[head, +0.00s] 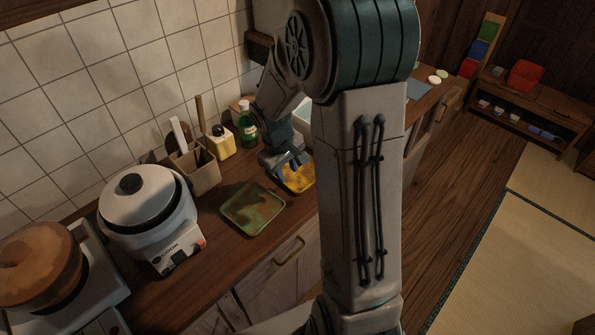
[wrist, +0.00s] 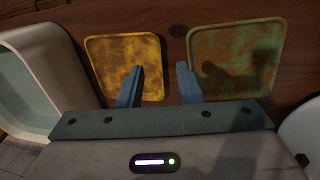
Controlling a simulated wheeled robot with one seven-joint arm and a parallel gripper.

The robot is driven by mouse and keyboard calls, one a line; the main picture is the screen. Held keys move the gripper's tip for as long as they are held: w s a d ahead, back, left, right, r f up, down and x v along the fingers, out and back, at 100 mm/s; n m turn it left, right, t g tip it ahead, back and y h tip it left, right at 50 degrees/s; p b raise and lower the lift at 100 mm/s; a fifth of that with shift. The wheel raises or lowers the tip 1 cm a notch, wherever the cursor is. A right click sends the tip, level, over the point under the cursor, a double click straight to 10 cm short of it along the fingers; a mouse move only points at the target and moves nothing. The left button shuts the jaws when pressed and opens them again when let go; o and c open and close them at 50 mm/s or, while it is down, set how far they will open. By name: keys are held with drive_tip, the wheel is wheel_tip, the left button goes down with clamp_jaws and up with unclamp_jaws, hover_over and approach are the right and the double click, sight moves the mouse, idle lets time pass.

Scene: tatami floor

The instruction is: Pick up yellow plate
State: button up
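The yellow plate (wrist: 112,53) is a square, mottled yellow-brown plate lying flat on the wooden counter. It also shows in the head view (head: 299,180), partly hidden by my gripper and arm. My gripper (wrist: 160,78) is open, with its two fingers apart. In the wrist view the left finger overlaps the right part of the yellow plate, and the right finger lies over the gap and the near edge of the green plate.
A square green plate (head: 253,209) lies beside the yellow one. A rice cooker (head: 150,215), a utensil holder (head: 195,172), a yellow bottle (head: 220,143) and a green bottle (head: 247,125) stand nearby. A white basin (wrist: 32,85) borders the yellow plate in the wrist view.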

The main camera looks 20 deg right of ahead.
sight(292, 189)
drive_tip(key=shift+w+d+f+p, duration=0.2)
drive_tip(key=shift+d+f, duration=0.1)
drive_tip(key=shift+f, duration=1.25)
drive_tip(key=shift+w+d+f+p, duration=0.15)
drive_tip(key=shift+d+f, duration=0.1)
drive_tip(key=shift+f, duration=1.25)
drive_tip(key=shift+w+d+f+p, duration=0.1)
drive_tip(key=shift+w+d+f, duration=0.15)
drive_tip(key=shift+f, duration=1.3)
drive_tip(key=shift+s, duration=0.15)
clamp_jaws()
